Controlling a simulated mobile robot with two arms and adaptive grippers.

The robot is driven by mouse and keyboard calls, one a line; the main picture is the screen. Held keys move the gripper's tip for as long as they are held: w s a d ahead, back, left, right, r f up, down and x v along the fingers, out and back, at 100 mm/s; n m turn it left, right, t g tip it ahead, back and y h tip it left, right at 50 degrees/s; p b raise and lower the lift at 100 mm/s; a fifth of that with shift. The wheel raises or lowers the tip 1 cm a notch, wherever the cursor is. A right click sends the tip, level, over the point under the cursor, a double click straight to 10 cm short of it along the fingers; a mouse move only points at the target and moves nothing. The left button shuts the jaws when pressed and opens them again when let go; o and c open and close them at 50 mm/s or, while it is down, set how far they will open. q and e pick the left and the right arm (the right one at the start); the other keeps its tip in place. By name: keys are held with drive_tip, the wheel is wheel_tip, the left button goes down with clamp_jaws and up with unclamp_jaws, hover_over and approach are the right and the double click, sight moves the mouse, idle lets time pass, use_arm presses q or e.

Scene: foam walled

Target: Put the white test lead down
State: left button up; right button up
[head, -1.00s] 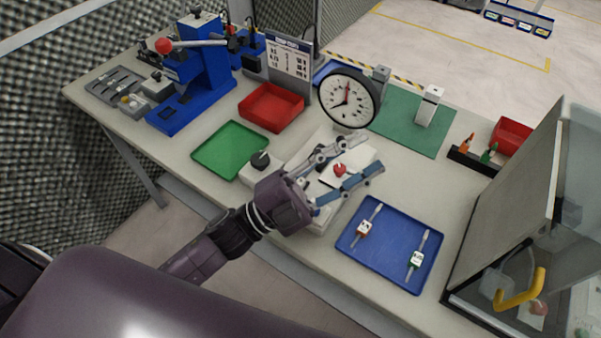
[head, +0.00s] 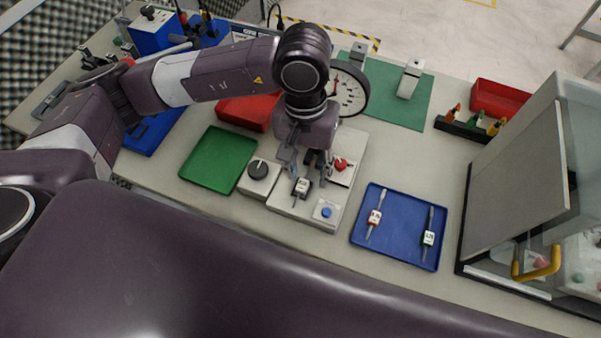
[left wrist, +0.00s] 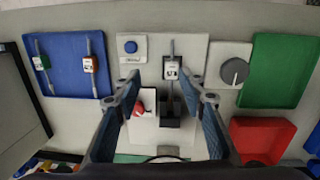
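The white test lead (left wrist: 172,68), a thin grey probe with a white labelled block, is at the pale test fixture (left wrist: 152,50). Its inner end is by a black clamp block (left wrist: 170,108); whether it is seated there I cannot tell. It also shows in the head view (head: 302,187), just in front of my left gripper (head: 307,165). In the left wrist view my left gripper (left wrist: 165,88) has its fingers wide apart, with the lead between their tips and no finger visibly touching it. My right gripper is not in view.
A blue tray (head: 395,250) right of the fixture holds an orange-marked and a green-marked lead. A dial knob box (head: 258,177), green tray (head: 215,160) and red bin (head: 248,112) are left. A dial gauge (head: 349,92) stands behind; a hinged clear-walled box (head: 510,190) is far right.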

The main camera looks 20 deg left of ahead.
sight(304, 181)
use_arm(q)
drive_tip(key=shift+w+a+r+m+y, duration=0.25)
drive_tip(key=shift+w+a+m+y, duration=0.05)
drive_tip(key=shift+w+a, duration=0.45)
drive_tip(key=shift+w+a+f+t, duration=0.1)
drive_tip(key=shift+a+f+t, duration=0.05)
drive_tip(key=shift+t, duration=0.15)
drive_tip(key=shift+d+f+p, duration=0.2)
drive_tip(key=shift+f+p, duration=0.6)
drive_tip(key=shift+f, duration=0.45)
wheel_tip(304, 181, down, 4)
drive_tip(key=shift+f+p, duration=0.15)
drive_tip(key=shift+p, duration=1.1)
drive_tip(key=shift+f, duration=0.25)
drive_tip(key=shift+w, duration=0.1)
drive_tip(key=shift+c, duration=0.6)
clamp_jaws()
